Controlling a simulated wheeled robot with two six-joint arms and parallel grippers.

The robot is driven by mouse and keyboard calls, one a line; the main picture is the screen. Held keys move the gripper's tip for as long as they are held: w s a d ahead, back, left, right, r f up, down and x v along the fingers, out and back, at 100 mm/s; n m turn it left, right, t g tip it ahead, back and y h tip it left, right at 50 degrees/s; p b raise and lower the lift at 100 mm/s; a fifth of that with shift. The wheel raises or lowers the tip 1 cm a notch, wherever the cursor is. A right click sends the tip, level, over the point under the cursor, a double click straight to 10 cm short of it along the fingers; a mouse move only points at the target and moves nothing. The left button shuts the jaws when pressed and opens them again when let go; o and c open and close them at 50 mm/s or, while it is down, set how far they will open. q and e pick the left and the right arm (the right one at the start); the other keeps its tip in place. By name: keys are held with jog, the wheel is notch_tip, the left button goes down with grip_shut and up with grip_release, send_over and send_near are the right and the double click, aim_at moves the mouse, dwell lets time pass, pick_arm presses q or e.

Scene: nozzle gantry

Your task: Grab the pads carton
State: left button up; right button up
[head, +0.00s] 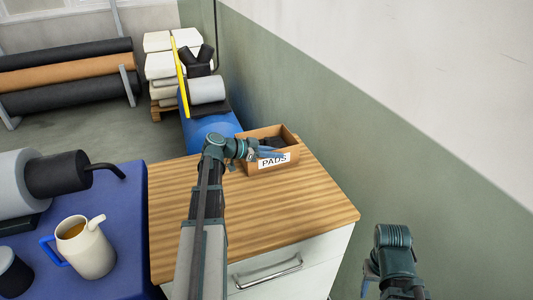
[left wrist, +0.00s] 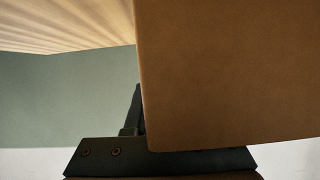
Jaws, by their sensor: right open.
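The pads carton (head: 272,160) is an open brown box with a white PADS label, at the back right of the wooden top. Dark contents show inside. My left gripper (head: 262,153) is at the carton's left side, over its rim. In the left wrist view a brown carton wall (left wrist: 235,75) fills the right side, very close. One dark finger (left wrist: 134,112) shows beside its edge; the other finger is hidden, so its grip on the wall is unclear. My right gripper (head: 371,271) is open, low at the bottom right, away from the carton.
The wooden cabinet top (head: 290,215) is clear in front of the carton. A green and white wall (head: 370,140) rises close behind and right. A blue table (head: 120,225) at left holds a cream jug (head: 88,250) and rollers.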

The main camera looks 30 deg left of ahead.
pick_arm(q)
grip_shut()
dwell(1.1)
